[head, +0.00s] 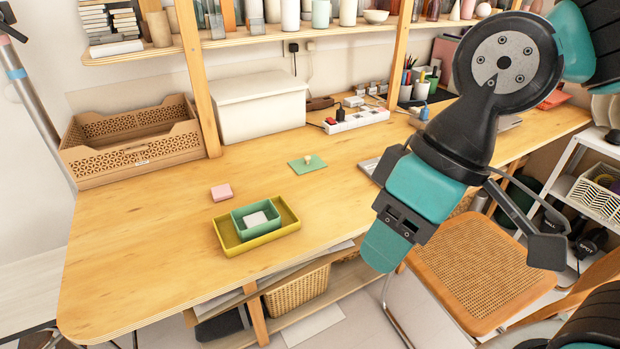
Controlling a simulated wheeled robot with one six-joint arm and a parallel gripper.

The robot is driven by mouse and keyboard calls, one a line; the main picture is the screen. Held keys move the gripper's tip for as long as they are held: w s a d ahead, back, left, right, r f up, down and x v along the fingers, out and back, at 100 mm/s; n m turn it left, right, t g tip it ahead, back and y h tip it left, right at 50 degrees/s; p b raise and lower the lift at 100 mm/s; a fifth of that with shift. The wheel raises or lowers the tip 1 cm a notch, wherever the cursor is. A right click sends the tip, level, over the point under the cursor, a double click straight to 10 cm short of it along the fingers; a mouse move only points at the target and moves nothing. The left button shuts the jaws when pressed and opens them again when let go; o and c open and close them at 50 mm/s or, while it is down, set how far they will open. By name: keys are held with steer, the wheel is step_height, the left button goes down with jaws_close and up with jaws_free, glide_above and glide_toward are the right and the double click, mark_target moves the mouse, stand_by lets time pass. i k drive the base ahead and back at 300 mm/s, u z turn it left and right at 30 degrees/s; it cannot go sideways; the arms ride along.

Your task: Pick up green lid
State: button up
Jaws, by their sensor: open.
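The green lid (308,165) is a flat square plate with a small pale knob on top. It lies on the wooden table, in front of the white box and power strip. My gripper (388,238) hangs in the right half of the view, nearer the camera than the lid and to its right. It is open, and nothing shows between its fingers. A small green tray (239,222) sits inside a larger yellow-green tray (226,239), with a whitish block (255,220) in it.
A pink block (222,192) lies left of the lid. A white box (260,108), a wooden crate (130,145) and a white power strip (357,119) stand along the back. A woven chair (480,270) stands at the front right. The table around the lid is clear.

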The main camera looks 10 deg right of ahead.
mark_target(308, 164)
steer(key=u, duration=0.4)
steer(key=i, duration=1.3)
steer(key=z, duration=0.25)
